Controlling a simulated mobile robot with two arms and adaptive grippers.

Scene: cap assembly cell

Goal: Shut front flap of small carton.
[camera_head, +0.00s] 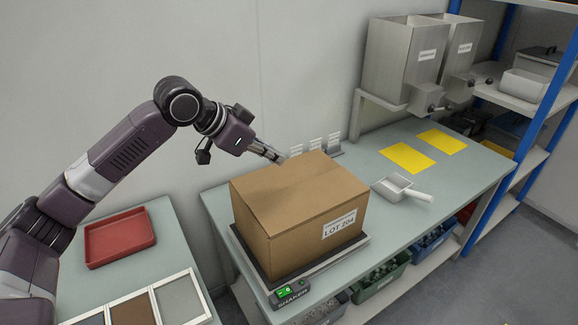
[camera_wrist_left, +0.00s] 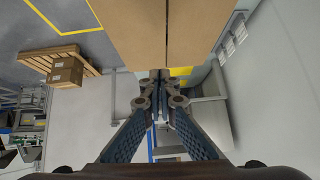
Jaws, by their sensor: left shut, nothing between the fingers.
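The brown carton (camera_head: 300,210), labelled LOT 204, stands upright on the shaker plate. Its top looks flat and closed, with a seam across it; no flap stands up in the head view. In the left wrist view, the carton (camera_wrist_left: 140,30) fills the top middle, and a dark seam runs down it. My left gripper (camera_head: 280,158) is shut and empty at the carton's back top edge. Its closed fingertips (camera_wrist_left: 159,76) are close to the cardboard edge; I cannot tell whether they touch it. My right gripper is in neither view.
The shaker (camera_head: 289,293) has a lit green display. A metal scoop (camera_head: 402,188) lies right of the carton. Yellow mats (camera_head: 408,158) lie farther back, below steel hoppers (camera_head: 403,62). A red tray (camera_head: 119,237) sits on the left table. Blue shelving (camera_head: 489,180) bounds the right.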

